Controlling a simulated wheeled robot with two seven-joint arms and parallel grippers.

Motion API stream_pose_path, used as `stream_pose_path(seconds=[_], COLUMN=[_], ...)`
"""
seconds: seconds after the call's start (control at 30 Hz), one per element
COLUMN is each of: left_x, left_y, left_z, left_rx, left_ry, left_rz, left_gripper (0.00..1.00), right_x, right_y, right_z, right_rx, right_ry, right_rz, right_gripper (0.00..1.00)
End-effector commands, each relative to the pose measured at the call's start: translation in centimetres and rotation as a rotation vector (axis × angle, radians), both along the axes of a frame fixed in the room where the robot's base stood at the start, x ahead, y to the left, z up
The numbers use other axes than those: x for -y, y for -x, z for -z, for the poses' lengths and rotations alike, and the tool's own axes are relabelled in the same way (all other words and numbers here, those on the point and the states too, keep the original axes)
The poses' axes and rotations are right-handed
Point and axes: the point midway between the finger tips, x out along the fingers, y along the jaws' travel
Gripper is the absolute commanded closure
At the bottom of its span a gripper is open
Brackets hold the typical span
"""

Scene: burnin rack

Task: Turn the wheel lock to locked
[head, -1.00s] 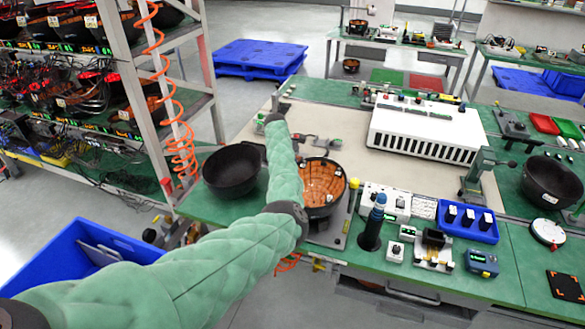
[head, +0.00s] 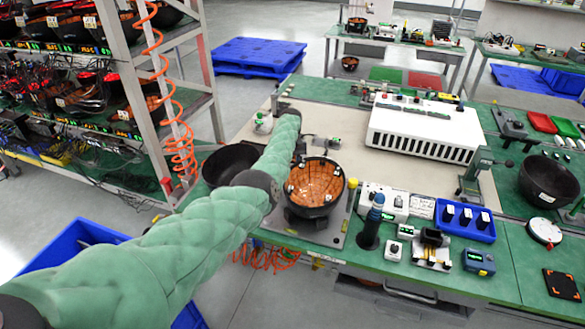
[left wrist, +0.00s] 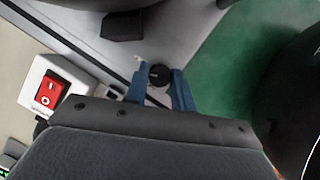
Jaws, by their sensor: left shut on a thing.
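In the left wrist view, a small round black knob (left wrist: 160,75), seemingly the wheel lock, stands on a grey plate (left wrist: 205,28). The blue fingers of my left gripper (left wrist: 162,90) are on either side of it, shut on it. No mark shows whether it is locked. In the head view, my left arm reaches over the bench behind the orange-lined black bowl (head: 315,184); its fingertips and the knob are hidden there. My right gripper is not in view.
A red rocker switch (left wrist: 47,91) on a white box is left of the fingers in the wrist view. A plain black bowl (head: 229,163) stands left of the arm, partly hidden. A white slotted unit (head: 425,128) and a blue tray (head: 464,224) are to the right.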

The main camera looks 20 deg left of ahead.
Motion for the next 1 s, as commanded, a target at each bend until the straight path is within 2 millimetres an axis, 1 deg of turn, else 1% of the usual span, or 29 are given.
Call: stream_pose_path(seconds=[0.2,0.43,0.57,0.7,1.0], left_x=[0.0,0.1,0.1,0.1,0.1], left_y=[-0.1,-0.2,-0.2,-0.2,-0.2], left_z=[-0.2,-0.2,-0.2,-0.2,-0.3], left_rx=[0.002,0.003,0.004,0.004,0.005], left_ry=[-0.003,-0.001,-0.001,-0.001,-0.001], left_rz=[0.165,0.284,0.322,0.343,0.352], left_gripper=[0.98,0.98,0.98,0.98,0.98], right_x=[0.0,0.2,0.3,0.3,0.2], right_y=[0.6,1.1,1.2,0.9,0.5], right_z=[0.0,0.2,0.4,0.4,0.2], right_rx=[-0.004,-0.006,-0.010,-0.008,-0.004], right_ry=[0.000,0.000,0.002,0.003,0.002], right_rz=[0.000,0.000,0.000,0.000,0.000], right_gripper=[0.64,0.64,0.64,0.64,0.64])
